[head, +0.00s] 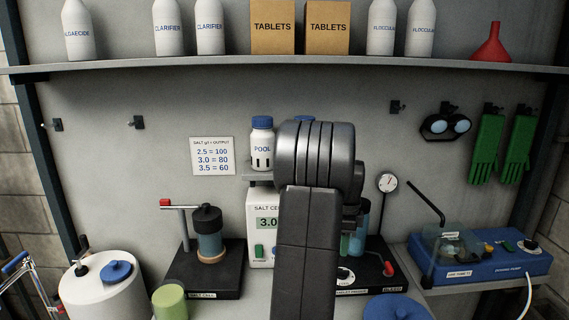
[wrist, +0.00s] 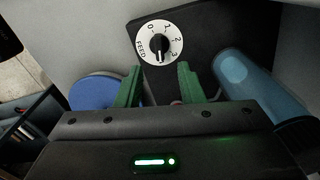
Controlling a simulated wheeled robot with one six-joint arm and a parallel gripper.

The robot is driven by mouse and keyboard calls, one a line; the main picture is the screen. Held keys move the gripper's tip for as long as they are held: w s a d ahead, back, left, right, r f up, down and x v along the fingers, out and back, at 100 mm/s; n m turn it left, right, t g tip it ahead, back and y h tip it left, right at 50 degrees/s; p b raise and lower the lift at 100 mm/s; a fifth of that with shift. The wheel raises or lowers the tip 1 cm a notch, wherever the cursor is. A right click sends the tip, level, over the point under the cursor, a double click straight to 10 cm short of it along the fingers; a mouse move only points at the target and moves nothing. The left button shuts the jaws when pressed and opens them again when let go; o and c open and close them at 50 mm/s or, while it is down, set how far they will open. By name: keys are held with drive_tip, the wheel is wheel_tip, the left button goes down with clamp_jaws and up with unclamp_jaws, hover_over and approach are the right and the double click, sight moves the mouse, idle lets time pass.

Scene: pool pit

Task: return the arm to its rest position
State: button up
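My arm (head: 308,230) rises up the middle of the head view, with a thick rounded joint at its top in front of the grey back panel. It hides part of the bench equipment. My gripper (wrist: 160,72) shows in the wrist view as two green fingers set apart, with a clear gap between them and nothing seen held. A white feed dial (wrist: 159,37) on a black plate lies beyond the fingertips. My gripper is hidden behind the arm in the head view.
The salt controller (head: 262,202) and salt cell (head: 209,247) stand left of my arm. A blue dosing pump (head: 495,256) stands right. A shelf (head: 290,69) with bottles and boxes runs above. A blue cylinder (wrist: 245,82) and blue round lid (wrist: 95,92) flank the fingers.

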wheel_tip(320, 180, down, 9)
drive_tip(key=shift+s+r+p, duration=0.1)
drive_tip(key=shift+r+p, duration=0.1)
drive_tip(key=shift+p, duration=0.2)
drive_tip(key=shift+r+n, duration=0.1)
drive_tip(key=shift+n, duration=1.1)
drive_tip(key=n+p, duration=0.1)
drive_tip(key=n, duration=0.3)
drive_tip(key=shift+s+n, duration=0.15)
drive_tip(key=shift+n, duration=0.15)
wheel_tip(320, 180, up, 14)
drive_tip(key=b, duration=0.1)
drive_tip(key=shift+a, duration=0.1)
